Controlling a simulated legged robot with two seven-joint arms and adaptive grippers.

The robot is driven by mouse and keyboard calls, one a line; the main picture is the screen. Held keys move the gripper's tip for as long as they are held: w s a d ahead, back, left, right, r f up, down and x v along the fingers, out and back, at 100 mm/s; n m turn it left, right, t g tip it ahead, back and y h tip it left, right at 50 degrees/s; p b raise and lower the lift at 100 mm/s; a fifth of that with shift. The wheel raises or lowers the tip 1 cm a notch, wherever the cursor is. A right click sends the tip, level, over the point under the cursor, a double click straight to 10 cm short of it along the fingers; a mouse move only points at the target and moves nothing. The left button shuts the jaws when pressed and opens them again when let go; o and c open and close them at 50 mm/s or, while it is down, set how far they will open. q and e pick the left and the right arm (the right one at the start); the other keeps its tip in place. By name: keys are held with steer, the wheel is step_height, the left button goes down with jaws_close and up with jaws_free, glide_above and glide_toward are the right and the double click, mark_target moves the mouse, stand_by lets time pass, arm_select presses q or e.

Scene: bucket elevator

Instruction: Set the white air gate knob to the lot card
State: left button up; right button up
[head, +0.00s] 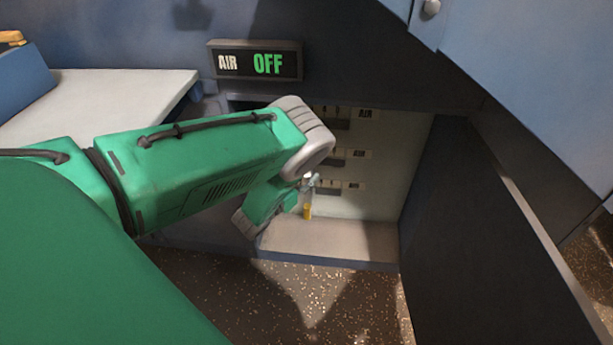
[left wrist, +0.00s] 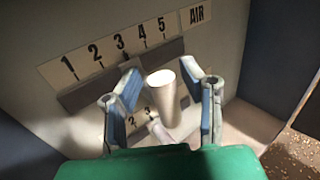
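The white knob (left wrist: 162,92) is a pale cylinder in the left wrist view. It stands between the two blue-padded fingers of my left gripper (left wrist: 162,100), which are spread with gaps visible on both sides. Behind it is a scale plate (left wrist: 108,52) numbered 1 to 5, with an AIR label (left wrist: 197,14) at its right. The knob's base and exact setting are hard to tell. In the head view my left gripper (head: 308,183) reaches into the open cabinet, partly hidden by my arm. I cannot make out a lot card. My right gripper is out of view.
The AIR OFF display (head: 255,62) is above the cabinet opening. Several AIR-labelled rows line the back wall, partly covered by my arm. A small yellow item (head: 308,212) shows below my gripper. A dark open door (head: 480,240) bounds the right side; a white counter (head: 100,95) is at left.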

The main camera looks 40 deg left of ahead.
arm_select(q)
jaws_close()
steer(key=shift+w+d, duration=0.5)
steer(key=shift+d, duration=0.35)
steer(key=shift+w+d, duration=0.5)
steer(key=shift+d, duration=0.3)
steer(key=shift+o, duration=2.1)
jaws_free()
steer(key=shift+s, duration=0.1)
steer(key=s, duration=1.1)
steer(key=shift+s+a, duration=0.25)
steer(key=shift+s, duration=0.15)
steer(key=shift+f, duration=0.1)
